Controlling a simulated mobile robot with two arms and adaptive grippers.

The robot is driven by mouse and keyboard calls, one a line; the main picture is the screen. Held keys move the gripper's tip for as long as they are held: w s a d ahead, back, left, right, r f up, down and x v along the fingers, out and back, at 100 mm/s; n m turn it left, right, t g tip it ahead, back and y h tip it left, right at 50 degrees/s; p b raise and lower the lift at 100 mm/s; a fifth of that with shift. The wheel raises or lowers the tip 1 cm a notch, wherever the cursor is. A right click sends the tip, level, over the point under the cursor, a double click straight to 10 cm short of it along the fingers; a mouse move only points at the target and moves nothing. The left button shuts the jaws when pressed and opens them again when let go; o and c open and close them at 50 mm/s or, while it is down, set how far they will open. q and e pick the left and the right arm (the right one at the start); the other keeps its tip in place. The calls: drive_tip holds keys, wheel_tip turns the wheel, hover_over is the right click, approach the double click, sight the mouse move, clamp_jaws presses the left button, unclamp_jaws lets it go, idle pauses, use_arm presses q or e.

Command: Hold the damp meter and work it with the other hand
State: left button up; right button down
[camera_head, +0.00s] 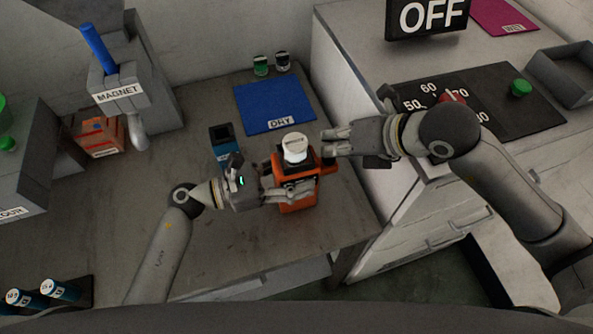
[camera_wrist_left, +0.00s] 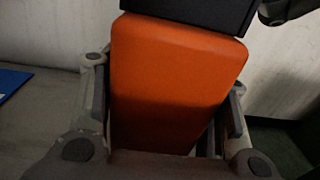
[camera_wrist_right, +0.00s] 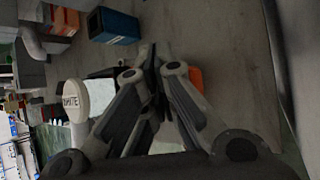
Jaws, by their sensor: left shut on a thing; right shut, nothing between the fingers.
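The damp meter, an orange body with a dark top (camera_head: 297,203), is upright near the right edge of the left table. My left gripper (camera_head: 296,190) is shut around its orange body, which fills the left wrist view (camera_wrist_left: 175,80). A white round-topped piece (camera_head: 295,146) with dark lettering shows at the meter's top; I cannot tell whether it is attached. It also shows in the right wrist view (camera_wrist_right: 88,101). My right gripper (camera_head: 337,141) is shut and empty, just right of the white piece and apart from it. Its fingers hide part of the meter in the right wrist view.
A blue mat marked DRY (camera_head: 275,100) lies behind, and a blue and dark box (camera_head: 222,142) stands left of the meter. The MAGNET machine (camera_head: 118,85) is at the left. A counter with a numbered dark panel (camera_head: 500,90) and an OFF sign (camera_head: 425,15) is at the right.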

drive_tip(key=shift+r, duration=2.95)
use_arm(q)
drive_tip(key=o, duration=1.2)
